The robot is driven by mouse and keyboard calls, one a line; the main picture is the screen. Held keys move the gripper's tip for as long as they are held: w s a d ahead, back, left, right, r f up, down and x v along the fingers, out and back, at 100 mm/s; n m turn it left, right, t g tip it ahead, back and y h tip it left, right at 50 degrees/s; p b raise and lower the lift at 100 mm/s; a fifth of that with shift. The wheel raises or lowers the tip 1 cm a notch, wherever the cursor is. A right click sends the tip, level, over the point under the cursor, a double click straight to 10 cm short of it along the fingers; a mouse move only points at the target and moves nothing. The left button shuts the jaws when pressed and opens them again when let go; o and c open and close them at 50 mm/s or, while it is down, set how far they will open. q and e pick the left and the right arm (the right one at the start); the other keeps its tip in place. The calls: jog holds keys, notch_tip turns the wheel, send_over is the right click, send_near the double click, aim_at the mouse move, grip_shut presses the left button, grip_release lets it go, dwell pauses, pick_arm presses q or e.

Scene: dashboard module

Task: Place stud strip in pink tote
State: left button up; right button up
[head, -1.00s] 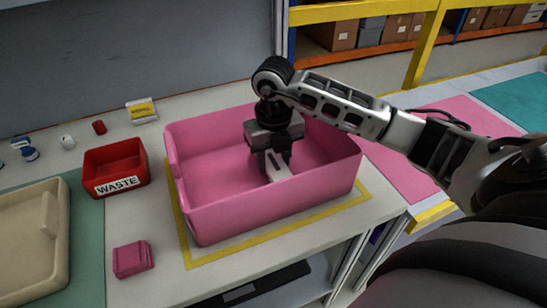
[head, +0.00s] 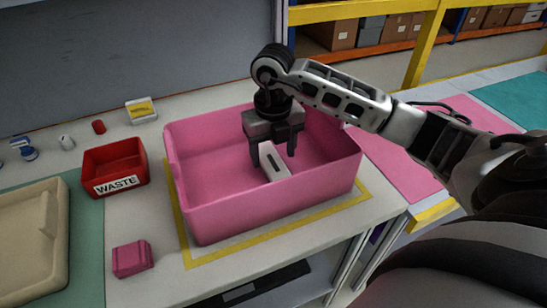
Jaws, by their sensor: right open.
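The pink tote (head: 270,205) stands on the pale table inside a yellow outline. A small whitish block with a dark slot, which looks like the stud strip (head: 274,162), is inside the tote, tilted in the picture; its lower end is close to the tote floor or front wall. My right gripper (head: 273,150) is inside the tote's opening, pointing down, with its fingers spread. The block shows between and below the fingers, and I cannot tell if it touches one of them. My left gripper is not in view.
A red WASTE bin (head: 115,168) and a small pink box (head: 132,258) are left of the tote. A beige tray (head: 35,240) lies at the far left. Small items and a yellow-labelled block (head: 141,110) stand behind. A pink mat (head: 420,165) lies to the right.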

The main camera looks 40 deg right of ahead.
aim_at(273, 163)
notch_tip(273, 163, up, 10)
dwell(0.3)
jog(key=shift+f, duration=0.15)
